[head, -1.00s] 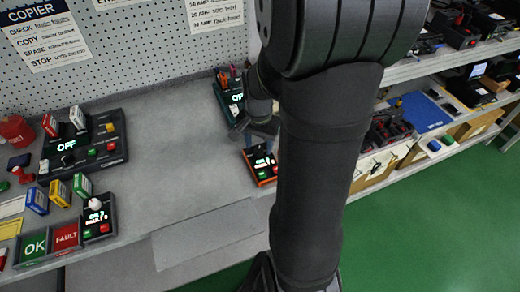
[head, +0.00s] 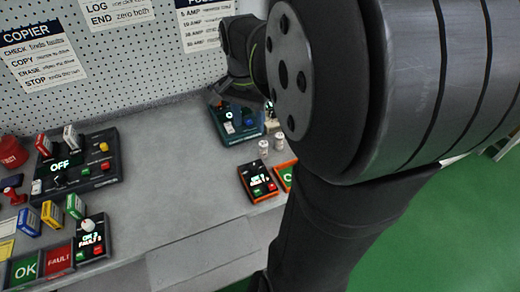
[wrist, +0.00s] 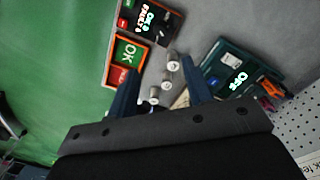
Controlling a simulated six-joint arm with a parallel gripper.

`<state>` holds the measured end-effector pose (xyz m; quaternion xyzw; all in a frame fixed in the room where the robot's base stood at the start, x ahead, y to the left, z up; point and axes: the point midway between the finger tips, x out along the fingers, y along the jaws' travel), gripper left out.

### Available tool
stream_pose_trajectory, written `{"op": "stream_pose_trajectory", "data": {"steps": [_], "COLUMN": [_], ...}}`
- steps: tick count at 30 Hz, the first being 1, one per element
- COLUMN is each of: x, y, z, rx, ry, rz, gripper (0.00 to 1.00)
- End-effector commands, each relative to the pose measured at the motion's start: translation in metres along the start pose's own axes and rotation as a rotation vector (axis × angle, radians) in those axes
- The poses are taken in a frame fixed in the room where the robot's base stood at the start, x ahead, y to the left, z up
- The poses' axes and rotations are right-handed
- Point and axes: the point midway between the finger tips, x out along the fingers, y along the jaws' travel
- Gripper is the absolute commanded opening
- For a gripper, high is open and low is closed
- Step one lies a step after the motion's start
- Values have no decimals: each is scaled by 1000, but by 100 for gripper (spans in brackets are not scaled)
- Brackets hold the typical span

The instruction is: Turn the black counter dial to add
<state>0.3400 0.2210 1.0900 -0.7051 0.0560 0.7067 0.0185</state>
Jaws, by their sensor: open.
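A second dark counter (head: 92,240) with a lit display and a pale round knob stands at the lower left. My gripper (head: 240,98) is above the teal-edged box at the back. In the wrist view my gripper (wrist: 161,88) is open, with small pale cylinders (wrist: 168,75) showing between its fingers, which hold nothing.
The teal-edged box (head: 236,122) stands by the pegboard. A green OK tray (wrist: 127,52) lies beside the orange-edged counter. A black panel reading OFF (head: 75,165), small coloured boxes and OK and FAULT trays fill the left. The middle bench is clear.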

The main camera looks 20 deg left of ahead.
Motion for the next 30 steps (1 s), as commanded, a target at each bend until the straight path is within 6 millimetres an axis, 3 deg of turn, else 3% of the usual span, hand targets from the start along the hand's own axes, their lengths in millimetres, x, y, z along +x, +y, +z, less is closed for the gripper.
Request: {"op": "stream_pose_trajectory", "data": {"steps": [18,24,30], "x": [129,155,164], "y": [1,0,0], "z": [1,0,0], "rx": [-1,-1,-1], "ry": [-4,-2,-1], "rz": [4,2,1], "gripper": [46,46,46]}}
